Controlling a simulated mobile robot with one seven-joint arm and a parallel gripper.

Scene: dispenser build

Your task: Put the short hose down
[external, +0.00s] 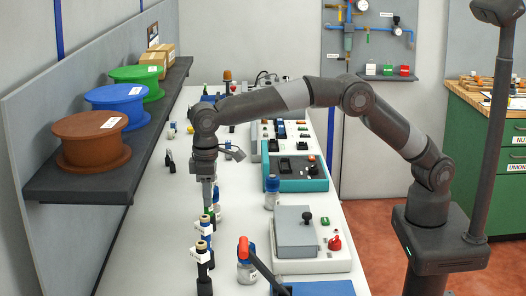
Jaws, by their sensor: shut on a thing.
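My gripper (208,205) points straight down over the left-hand side of the white bench (172,235). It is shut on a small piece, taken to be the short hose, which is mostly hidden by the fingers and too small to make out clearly. A bit of green and blue shows right below the fingertips, close to the bench's row of upright fittings. I cannot tell whether the held piece touches the bench or a fitting.
Upright black fittings with white collars (202,250) stand in front of my gripper. To the right are a bottle (271,194), a grey box (296,232) and a teal tray (300,184). A dark shelf (75,190) with brown, blue and green spools runs along the left.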

